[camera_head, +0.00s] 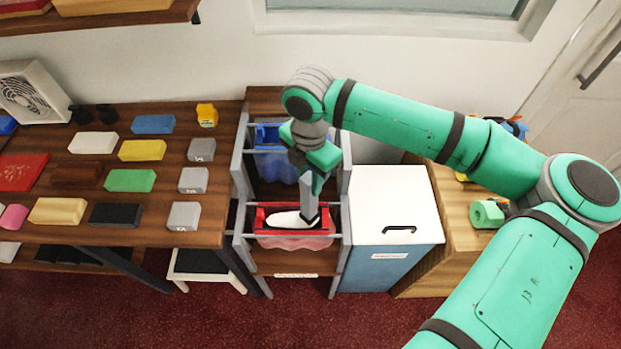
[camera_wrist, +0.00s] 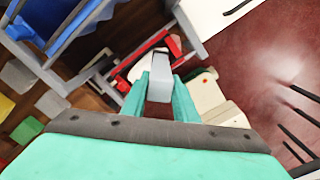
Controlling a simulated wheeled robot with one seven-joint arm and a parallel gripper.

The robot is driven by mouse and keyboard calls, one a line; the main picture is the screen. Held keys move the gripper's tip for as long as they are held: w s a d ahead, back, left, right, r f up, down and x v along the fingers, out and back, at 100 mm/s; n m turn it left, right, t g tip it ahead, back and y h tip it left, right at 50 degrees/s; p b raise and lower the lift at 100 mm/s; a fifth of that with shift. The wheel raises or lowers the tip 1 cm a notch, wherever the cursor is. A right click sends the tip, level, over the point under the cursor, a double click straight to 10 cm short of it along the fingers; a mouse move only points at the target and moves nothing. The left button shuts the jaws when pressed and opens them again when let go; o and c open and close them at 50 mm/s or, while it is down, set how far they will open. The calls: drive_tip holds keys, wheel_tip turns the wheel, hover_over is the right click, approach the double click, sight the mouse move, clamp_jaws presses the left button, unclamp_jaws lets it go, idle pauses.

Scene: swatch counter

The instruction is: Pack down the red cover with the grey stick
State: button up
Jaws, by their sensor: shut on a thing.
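My gripper (camera_head: 316,182) is shut on the grey stick (camera_head: 309,205), which points down between the teal fingers. The stick also shows in the wrist view (camera_wrist: 159,68), in front of the fingers. Its lower end is at the right part of the red cover (camera_head: 264,222), a red frame with a pinkish see-through part hanging below it. A white piece (camera_head: 288,219) lies within the red frame, beside the stick. I cannot tell whether the stick's tip touches it. The stick and fingers hide part of the red cover in the wrist view (camera_wrist: 174,46).
The red cover hangs in a grey rack (camera_head: 240,190), with a blue one (camera_head: 272,160) behind it. A white-lidded blue bin (camera_head: 385,190) stands right of the rack. A wooden table (camera_head: 100,232) with several coloured blocks is on the left.

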drive_tip(key=shift+f, duration=0.1)
drive_tip(key=shift+f, duration=4.45)
drive_tip(key=shift+r, duration=0.1)
drive_tip(key=shift+w+r, duration=0.15)
drive_tip(key=shift+r, duration=4)
drive_tip(key=shift+d+r, duration=0.15)
drive_tip(key=shift+r, duration=0.45)
drive_tip(key=shift+a+r, duration=0.25)
drive_tip(key=shift+r, duration=0.5)
drive_tip(key=shift+d, duration=0.15)
